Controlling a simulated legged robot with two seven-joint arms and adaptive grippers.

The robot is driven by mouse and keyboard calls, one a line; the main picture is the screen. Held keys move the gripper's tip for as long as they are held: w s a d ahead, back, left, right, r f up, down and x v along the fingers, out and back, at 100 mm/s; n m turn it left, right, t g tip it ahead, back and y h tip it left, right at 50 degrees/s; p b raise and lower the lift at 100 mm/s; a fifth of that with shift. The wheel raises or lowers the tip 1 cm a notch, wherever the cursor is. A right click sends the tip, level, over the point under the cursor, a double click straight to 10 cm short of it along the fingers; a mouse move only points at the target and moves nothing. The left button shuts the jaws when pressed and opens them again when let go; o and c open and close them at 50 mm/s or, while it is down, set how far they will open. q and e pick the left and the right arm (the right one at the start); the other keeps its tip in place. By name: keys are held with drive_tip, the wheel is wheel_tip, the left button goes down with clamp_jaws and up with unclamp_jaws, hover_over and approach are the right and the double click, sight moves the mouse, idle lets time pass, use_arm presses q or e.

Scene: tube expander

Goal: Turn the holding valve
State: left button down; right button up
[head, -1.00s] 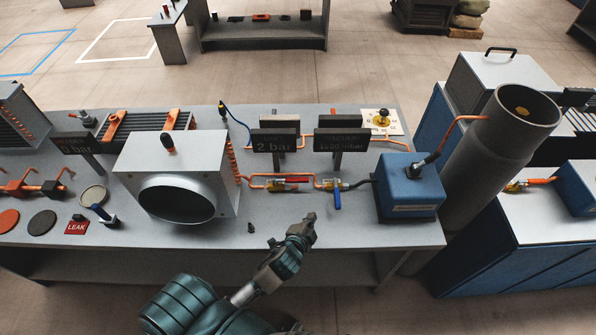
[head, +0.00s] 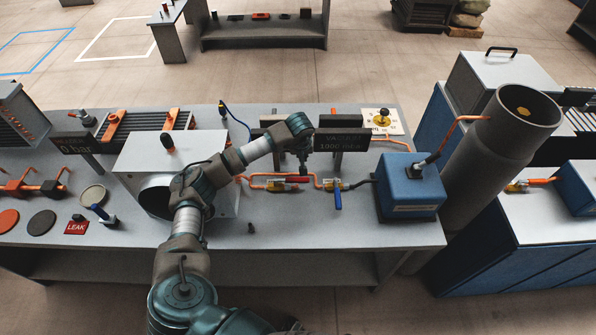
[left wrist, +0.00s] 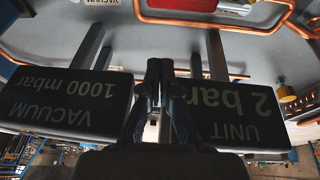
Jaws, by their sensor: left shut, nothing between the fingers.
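A valve with a red handle (head: 297,180) lies on the orange pipe line on the table. A second valve with a blue handle (head: 338,200) stands to its right, its handle pointing toward the near edge. I cannot tell which is the holding valve. My left gripper (head: 304,171) points down just above the red handle; whether it touches is unclear. In the left wrist view its fingers (left wrist: 160,66) are together with nothing between them, in front of the two sign boards. My right gripper is not in view.
The vacuum sign (head: 342,140) stands right of my gripper, and the unit sign (left wrist: 235,112) is beside it, mostly hidden by my arm in the head view. A blue box (head: 410,187) stands right of the valves.

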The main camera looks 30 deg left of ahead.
sight(292, 180)
use_arm(q)
drive_tip(key=shift+y, duration=0.4)
drive_tip(key=x, duration=0.3)
drive_tip(key=a+x, duration=0.1)
drive_tip(key=x, duration=0.2)
drive_tip(key=p+x, duration=0.1)
drive_tip(key=x, duration=0.2)
drive_tip(key=shift+a, duration=0.35)
drive_tip(key=s+p, duration=0.1)
drive_tip(key=s+d, duration=0.1)
drive_tip(key=shift+s+d+p, duration=0.15)
drive_tip(key=shift+s+p, duration=0.15)
drive_tip(key=shift+p, duration=0.1)
drive_tip(key=shift+s+d+f, duration=0.1)
drive_tip(key=shift+s+d, duration=0.15)
drive_tip(key=shift+s, duration=0.2)
drive_tip(key=shift+w+d, duration=0.1)
